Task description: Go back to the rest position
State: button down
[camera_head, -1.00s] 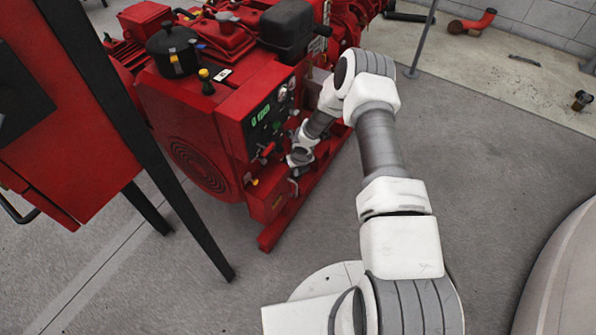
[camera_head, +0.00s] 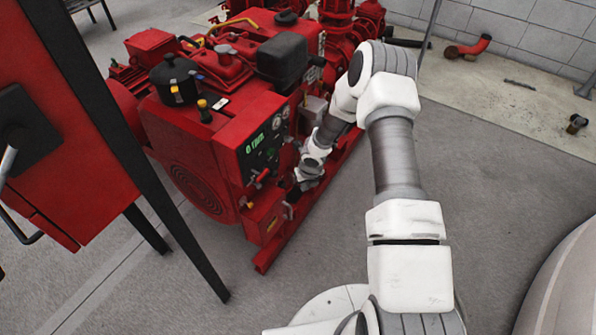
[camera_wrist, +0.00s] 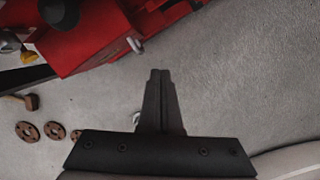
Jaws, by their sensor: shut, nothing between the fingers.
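My gripper (camera_wrist: 160,75) is shut and empty in the wrist view, its two black fingers pressed together over grey floor. In the head view my white and grey arm reaches forward, and its wrist end is beside the control panel (camera_head: 265,145) of the red pumpset (camera_head: 205,130). The fingers cannot be made out there. In the wrist view part of the red machine (camera_wrist: 95,45) lies at the upper left, apart from the fingertips.
A red cabinet (camera_head: 60,130) on black legs stands at the left. Bare grey floor (camera_head: 500,170) lies to the right of my arm. A red pipe elbow (camera_head: 470,47) lies by the back wall. Rusty flanges (camera_wrist: 28,131) lie on the floor in the wrist view.

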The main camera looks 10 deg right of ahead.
jog(key=s+d+r+m+h, duration=0.15)
jog(key=r+m, duration=0.35)
jog(key=r, duration=0.5)
jog(key=d+r+m+t+h, duration=0.1)
jog(key=d+r+m, duration=0.2)
jog(key=r+m, duration=0.55)
jog(key=s+d+r+m+h, duration=0.1)
jog(key=d+r+m, duration=0.15)
jog(key=r, duration=1.05)
jog(key=s+a+r+m+t+y, duration=0.1)
jog(key=s+a+r+m, duration=0.1)
jog(key=s+r+m, duration=0.45)
jog(key=s+a+r+m+y, duration=0.15)
jog(key=s+r+m, duration=0.25)
jog(key=s+m, duration=0.55)
jog(key=s+a+r+m+t, duration=0.1)
jog(key=s+a+r+m, duration=0.1)
jog(key=s+r+m, duration=0.65)
jog(key=s+r+n+p, duration=0.2)
jog(key=s+r+p, duration=0.1)
jog(key=r+p, duration=1.2)
jog(key=p, duration=0.2)
jog(key=shift+a+p, duration=0.2)
jog(key=shift+p, duration=0.2)
jog(key=shift+r, duration=0.1)
